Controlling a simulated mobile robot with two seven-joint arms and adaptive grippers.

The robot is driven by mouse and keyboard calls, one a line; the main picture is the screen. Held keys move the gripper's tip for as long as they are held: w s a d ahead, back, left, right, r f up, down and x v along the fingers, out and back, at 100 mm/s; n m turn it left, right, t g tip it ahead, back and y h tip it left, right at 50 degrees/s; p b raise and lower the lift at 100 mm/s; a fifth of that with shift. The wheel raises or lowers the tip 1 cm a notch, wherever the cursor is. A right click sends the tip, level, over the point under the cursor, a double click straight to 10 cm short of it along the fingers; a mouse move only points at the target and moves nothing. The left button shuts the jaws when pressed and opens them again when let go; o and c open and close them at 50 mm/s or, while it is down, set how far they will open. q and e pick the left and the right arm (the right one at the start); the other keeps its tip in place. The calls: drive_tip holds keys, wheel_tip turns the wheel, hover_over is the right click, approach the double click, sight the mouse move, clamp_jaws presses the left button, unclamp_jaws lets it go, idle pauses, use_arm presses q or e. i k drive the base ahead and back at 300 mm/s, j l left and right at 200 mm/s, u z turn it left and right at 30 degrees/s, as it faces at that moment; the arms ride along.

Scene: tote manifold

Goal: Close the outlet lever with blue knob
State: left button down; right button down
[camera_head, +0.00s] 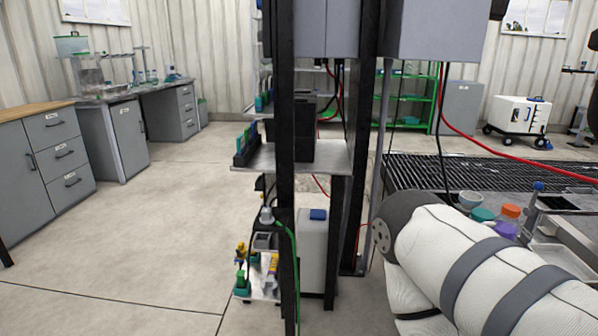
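A small blue knob-like piece (538,187) tops a short grey stem at the right, beside the dark grated bench; I cannot tell if it is the outlet lever or how it is set. A blue cap (318,215) sits on a white container (313,252) low in the black-framed rack. My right arm's white, grey-banded links fill the lower right and hide part of the bench. Neither gripper shows.
The black-framed rack (287,190) stands close in the middle, with shelves, cables and a green hose (294,262). Orange (510,211) and teal (482,214) caps sit near my arm. Grey cabinets (52,150) line the left. The left-centre floor (165,225) is clear.

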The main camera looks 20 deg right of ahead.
sight(529, 211)
drive_tip(key=i+z, duration=0.15)
drive_tip(key=z, duration=0.3)
drive_tip(key=i+z, duration=0.2)
drive_tip(key=z, duration=0.3)
drive_tip(key=i+z, duration=0.15)
drive_tip(key=z, duration=0.3)
drive_tip(key=i+j+z, duration=0.1)
drive_tip(key=z, duration=0.4)
drive_tip(key=i+j+z, duration=0.1)
drive_tip(key=j+z, duration=0.2)
drive_tip(key=z, duration=0.15)
